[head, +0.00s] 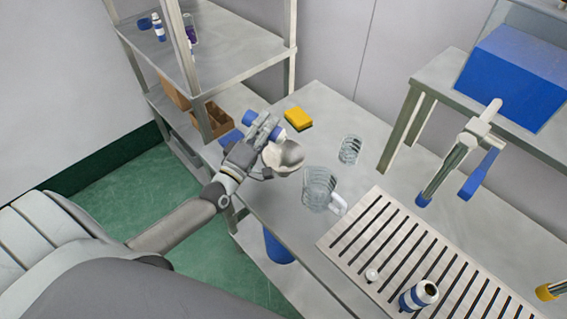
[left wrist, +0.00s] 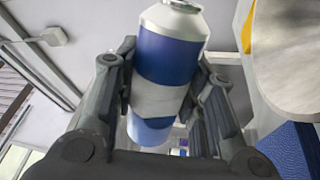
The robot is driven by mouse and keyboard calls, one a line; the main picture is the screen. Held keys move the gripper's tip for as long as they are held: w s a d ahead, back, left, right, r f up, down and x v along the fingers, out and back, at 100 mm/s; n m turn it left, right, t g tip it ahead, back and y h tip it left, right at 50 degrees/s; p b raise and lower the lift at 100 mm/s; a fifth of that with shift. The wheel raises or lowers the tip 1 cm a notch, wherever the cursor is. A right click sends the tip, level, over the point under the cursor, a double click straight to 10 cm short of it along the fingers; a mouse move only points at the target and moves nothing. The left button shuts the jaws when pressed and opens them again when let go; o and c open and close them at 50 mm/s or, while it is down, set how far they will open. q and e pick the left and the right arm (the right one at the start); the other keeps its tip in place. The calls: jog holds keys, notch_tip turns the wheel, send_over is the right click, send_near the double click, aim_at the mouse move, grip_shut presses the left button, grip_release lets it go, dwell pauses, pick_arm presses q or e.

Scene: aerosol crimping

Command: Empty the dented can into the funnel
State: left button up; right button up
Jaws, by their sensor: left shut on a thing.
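My left gripper (head: 262,136) is shut on a blue and white can (head: 277,133), held above the near left part of the table. In the left wrist view the can (left wrist: 168,60) sits between the fingers (left wrist: 160,105), its pale neck end at the top. I cannot make out a dent. A pale grey, bowl-like funnel (head: 285,158) is close beside the gripper; its wide curved surface shows at the upper right of the left wrist view (left wrist: 288,50). The funnel's lower part and support are hidden. My right gripper is not in view.
A clear jug (head: 318,190) and a glass beaker (head: 349,150) stand right of the funnel. A yellow sponge (head: 298,118) lies behind. Another blue and white can (head: 418,296) and a small white piece (head: 371,275) are on the slatted rack (head: 345,238). A shelf (head: 235,45) rises behind left.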

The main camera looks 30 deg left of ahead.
pick_arm(q)
jog(key=shift+r, duration=0.1)
jog(key=shift+a+f+n+b, duration=0.15)
jog(key=shift+f+n+b, duration=0.35)
jog(key=shift+n+b, duration=0.15)
jog(key=shift+a+f+n+y+b, duration=0.1)
jog(key=shift+f+n+y+b, duration=0.15)
jog(key=shift+n, duration=0.35)
jog(key=shift+a+f+n+y+b, duration=0.1)
jog(key=shift+n+y+b, duration=0.1)
jog(key=shift+n+y, duration=0.25)
jog(key=shift+n, duration=0.3)
jog(key=shift+r, duration=0.15)
jog(key=n, duration=0.1)
jog(key=r+n+p, duration=0.1)
jog(key=n, duration=0.1)
jog(key=shift+a+y, duration=0.1)
jog(key=shift+y, duration=0.3)
jog(key=shift+n, duration=0.6)
